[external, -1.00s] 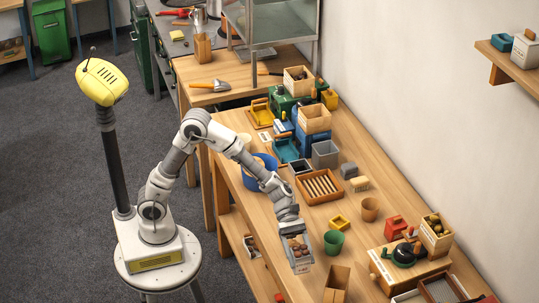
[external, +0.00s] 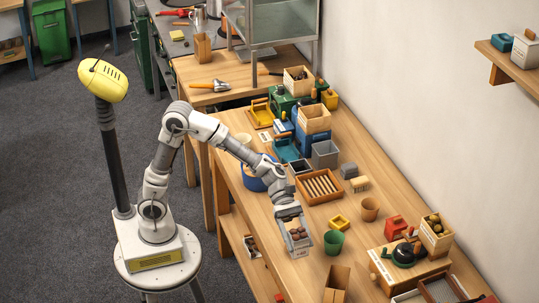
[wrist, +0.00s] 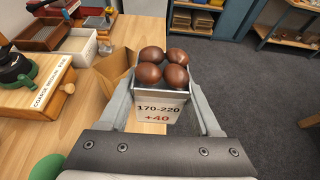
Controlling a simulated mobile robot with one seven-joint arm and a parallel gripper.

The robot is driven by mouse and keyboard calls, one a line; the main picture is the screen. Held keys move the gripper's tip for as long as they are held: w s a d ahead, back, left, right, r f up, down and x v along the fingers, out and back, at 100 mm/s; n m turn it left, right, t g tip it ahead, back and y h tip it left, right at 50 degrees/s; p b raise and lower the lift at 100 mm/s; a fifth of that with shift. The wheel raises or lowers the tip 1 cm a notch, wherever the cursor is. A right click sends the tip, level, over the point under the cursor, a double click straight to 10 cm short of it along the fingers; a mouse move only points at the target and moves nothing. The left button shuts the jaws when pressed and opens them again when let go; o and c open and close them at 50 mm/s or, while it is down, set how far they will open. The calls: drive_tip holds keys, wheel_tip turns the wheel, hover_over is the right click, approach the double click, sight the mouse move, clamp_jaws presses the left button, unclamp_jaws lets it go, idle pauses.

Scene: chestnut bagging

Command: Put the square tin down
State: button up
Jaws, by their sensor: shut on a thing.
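The square tin (external: 301,250) is a small grey box with a white label reading "170-220 +40" in the wrist view (wrist: 160,113). It is filled with several brown chestnuts (wrist: 162,65). My gripper (external: 296,236) is shut on the tin, with one finger on each side of it in the wrist view (wrist: 163,98). The tin is upright or nearly so, near the front edge of the wooden table (external: 320,220). Its underside is hidden, so I cannot tell how far it is from the tabletop.
A green cup (external: 333,243) stands just right of the tin. An open brown paper bag (external: 338,284) stands nearer the camera. A wooden box with a green-black device (external: 405,262) is further right. A slatted wooden tray (external: 320,187) lies behind. The floor shows beyond the table edge.

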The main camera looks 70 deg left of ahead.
drive_tip(key=w+a+n+t+y, duration=0.1)
drive_tip(key=w+a+n+t, duration=0.45)
drive_tip(key=w+a, duration=1.25)
drive_tip(key=w+a+n+t+y, duration=0.2)
drive_tip(key=w+a, duration=0.1)
drive_tip(key=a, duration=0.9)
drive_tip(key=w+a+n+t+y, duration=0.1)
drive_tip(key=w+a+n+t, duration=0.15)
drive_tip(key=a, duration=0.85)
drive_tip(key=s+a+n+t+y+b, duration=0.15)
drive_tip(key=s+a+n+y, duration=0.35)
drive_tip(key=a, duration=1.6)
drive_tip(key=s+a+n+t+y, duration=0.2)
drive_tip(key=s+a+n+y, duration=0.3)
drive_tip(key=a, duration=1.6)
drive_tip(key=s+a+f, duration=0.1)
drive_tip(key=a+f, duration=0.2)
drive_tip(key=f, duration=0.1)
drive_tip(key=s+a+f+m+b, duration=0.1)
drive_tip(key=s+a+f, duration=0.1)
drive_tip(key=a+f, duration=0.2)
drive_tip(key=s+a+f+m, duration=0.1)
drive_tip(key=s+a+f, duration=0.1)
drive_tip(key=a+f, duration=0.2)
drive_tip(key=shift+a+h+b, duration=0.15)
drive_tip(key=shift+h+b, duration=0.15)
drive_tip(key=shift+f+b, duration=0.65)
drive_tip(key=shift+f, duration=1.35)
